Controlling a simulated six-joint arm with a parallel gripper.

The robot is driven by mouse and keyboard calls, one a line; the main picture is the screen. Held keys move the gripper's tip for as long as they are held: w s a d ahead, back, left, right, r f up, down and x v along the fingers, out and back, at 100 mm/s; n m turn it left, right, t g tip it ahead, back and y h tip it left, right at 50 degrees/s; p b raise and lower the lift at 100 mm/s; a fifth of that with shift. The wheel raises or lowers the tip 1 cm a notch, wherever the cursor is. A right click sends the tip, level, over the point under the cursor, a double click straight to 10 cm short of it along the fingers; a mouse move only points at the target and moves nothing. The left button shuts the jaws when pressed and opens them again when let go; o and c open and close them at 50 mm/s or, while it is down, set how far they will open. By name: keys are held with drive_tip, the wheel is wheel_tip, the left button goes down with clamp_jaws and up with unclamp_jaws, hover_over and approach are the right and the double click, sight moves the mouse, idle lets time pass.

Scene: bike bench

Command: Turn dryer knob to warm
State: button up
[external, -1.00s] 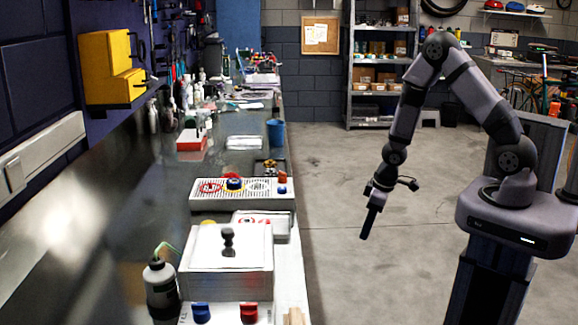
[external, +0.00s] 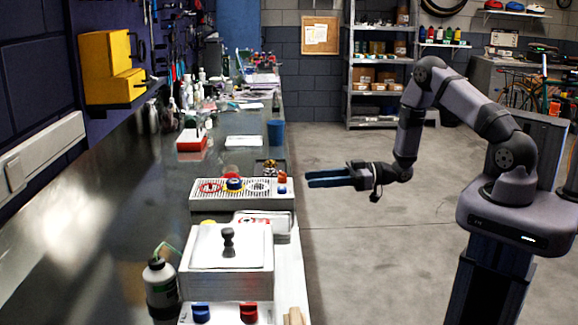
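A low white panel unit (external: 205,199) with vent slots sits on the bench near its right edge. I cannot tell for sure that this unit is the dryer, nor read the knob's setting. My gripper (external: 309,179) is open and empty, level over the floor just right of the unit, its two dark fingers pointing left toward it. They are apart from the unit.
Nearer the camera stands a white lidded box (external: 222,284) with a black handle; a blue knob (external: 201,313) and a red knob (external: 249,312) are in front. A bottle (external: 160,284) stands left. A blue cup (external: 276,133) is farther back.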

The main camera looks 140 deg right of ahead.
sight(282, 177)
drive_tip(key=shift+t, duration=0.3)
drive_tip(key=shift+r+p+x, duration=0.25)
drive_tip(key=shift+p+x, duration=0.25)
drive_tip(key=shift+x, duration=0.75)
drive_tip(key=shift+r+p+x, duration=0.2)
drive_tip(key=shift+p+x, duration=0.3)
drive_tip(key=shift+x, duration=0.7)
drive_tip(key=shift+r+p+x, duration=0.25)
drive_tip(key=shift+p+x, duration=0.25)
drive_tip(key=shift+x, duration=0.75)
clamp_jaws()
